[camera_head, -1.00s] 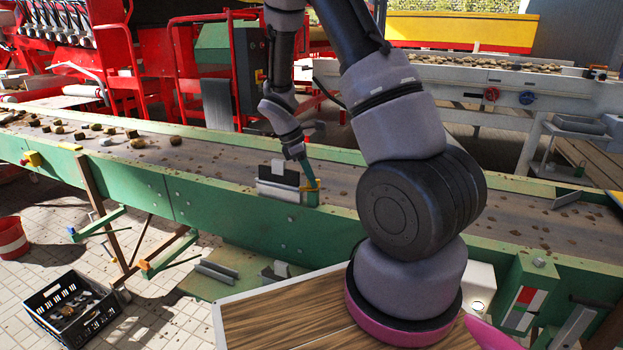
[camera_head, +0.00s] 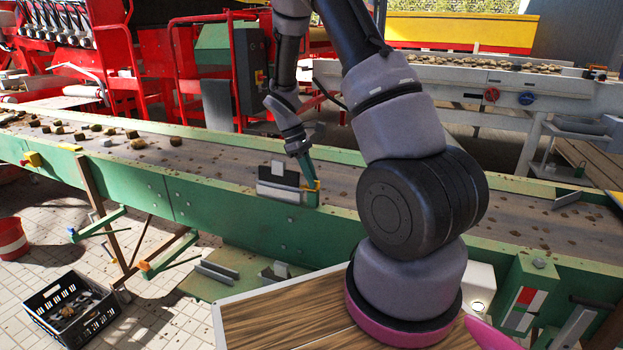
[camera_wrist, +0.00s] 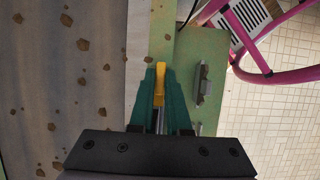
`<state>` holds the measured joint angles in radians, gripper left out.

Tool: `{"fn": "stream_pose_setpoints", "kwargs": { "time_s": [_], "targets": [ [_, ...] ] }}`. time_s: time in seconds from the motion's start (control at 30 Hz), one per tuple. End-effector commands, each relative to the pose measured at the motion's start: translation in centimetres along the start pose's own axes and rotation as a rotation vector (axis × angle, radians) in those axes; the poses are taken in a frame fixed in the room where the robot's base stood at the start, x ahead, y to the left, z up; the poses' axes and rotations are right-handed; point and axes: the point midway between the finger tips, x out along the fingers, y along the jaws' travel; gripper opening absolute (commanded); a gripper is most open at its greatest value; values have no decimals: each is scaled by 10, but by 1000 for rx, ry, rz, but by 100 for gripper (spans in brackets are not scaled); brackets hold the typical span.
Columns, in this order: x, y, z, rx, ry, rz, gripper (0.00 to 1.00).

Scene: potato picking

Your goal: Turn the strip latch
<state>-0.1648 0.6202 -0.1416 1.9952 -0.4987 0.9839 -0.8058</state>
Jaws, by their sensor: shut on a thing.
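The strip latch (camera_wrist: 159,80) is a small yellow lever on the green side wall of the conveyor. In the head view the yellow latch (camera_head: 314,185) sits at the right end of a small black-and-grey strip holder (camera_head: 279,188). My gripper (camera_wrist: 160,72) has teal fingers, one on each side of the yellow lever, and is shut on it. In the head view my gripper (camera_head: 311,180) reaches down from above to the latch at the wall's top edge. The fingers hide part of the latch.
The conveyor belt (camera_head: 230,163) carries scattered soil and several potatoes at the left. A grey metal bracket (camera_wrist: 202,84) lies on the green surface beside the latch. A black crate (camera_head: 72,310) with contents and a red-white bucket (camera_head: 12,238) stand on the tiled floor.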

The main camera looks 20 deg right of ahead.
Motion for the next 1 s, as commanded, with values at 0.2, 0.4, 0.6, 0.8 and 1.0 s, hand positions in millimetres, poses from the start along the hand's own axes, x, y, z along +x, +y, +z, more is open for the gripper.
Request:
{"fn": "stream_pose_setpoints", "kwargs": {
  "time_s": [0.2, 0.4, 0.6, 0.8, 1.0],
  "targets": [
    [-1, 0, -1, 2, 2, 0, 0],
    [0, 0, 0, 1, 2, 0, 45],
    [0, 0, 0, 0, 1, 0, 45],
    [-14, 1, -1, 0, 4, 3, 45],
    [-54, 1, -1, 0, 5, 4, 45]
  ]
}}
